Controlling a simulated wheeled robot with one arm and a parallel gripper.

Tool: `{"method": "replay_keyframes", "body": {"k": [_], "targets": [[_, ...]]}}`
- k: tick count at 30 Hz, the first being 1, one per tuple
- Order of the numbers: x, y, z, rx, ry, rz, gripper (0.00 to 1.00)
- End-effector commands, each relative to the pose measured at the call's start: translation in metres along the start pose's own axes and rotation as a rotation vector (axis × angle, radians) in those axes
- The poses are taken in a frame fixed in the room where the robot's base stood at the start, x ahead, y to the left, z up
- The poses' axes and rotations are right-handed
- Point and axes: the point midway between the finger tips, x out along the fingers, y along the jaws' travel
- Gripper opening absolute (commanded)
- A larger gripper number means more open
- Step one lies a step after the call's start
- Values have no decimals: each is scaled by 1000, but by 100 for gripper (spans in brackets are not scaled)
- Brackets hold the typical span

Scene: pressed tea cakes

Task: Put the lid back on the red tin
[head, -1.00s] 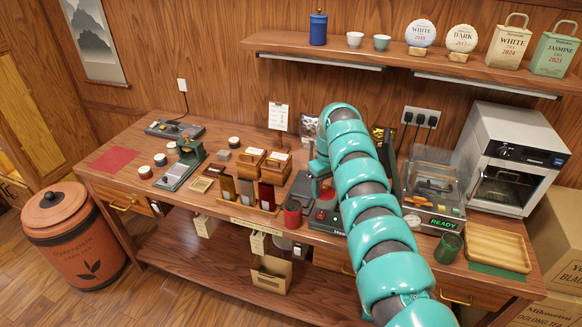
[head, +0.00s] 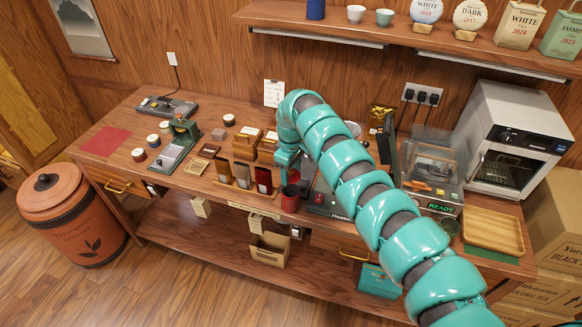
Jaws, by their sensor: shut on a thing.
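The red tin (head: 290,198) stands near the front edge of the counter, right of the rack of small tea boxes. My gripper (head: 291,178) is directly above the tin, pointing down, shut on what seems to be the lid. The lid itself is mostly hidden by my gripper and too small to make out. I cannot tell whether it touches the tin's rim.
The tea box rack (head: 245,170) stands close on the left. A heat sealer (head: 328,203) is right of the tin. Further right are a machine reading READY (head: 436,180), a wooden tray (head: 494,232) and an oven (head: 515,145). The wooden counter edge runs in front.

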Motion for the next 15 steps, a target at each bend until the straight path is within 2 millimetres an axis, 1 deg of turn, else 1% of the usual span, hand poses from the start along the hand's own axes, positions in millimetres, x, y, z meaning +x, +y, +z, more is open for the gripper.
{"method": "replay_keyframes", "body": {"k": [15], "targets": [[47,0,0,1,0,0,34]]}}
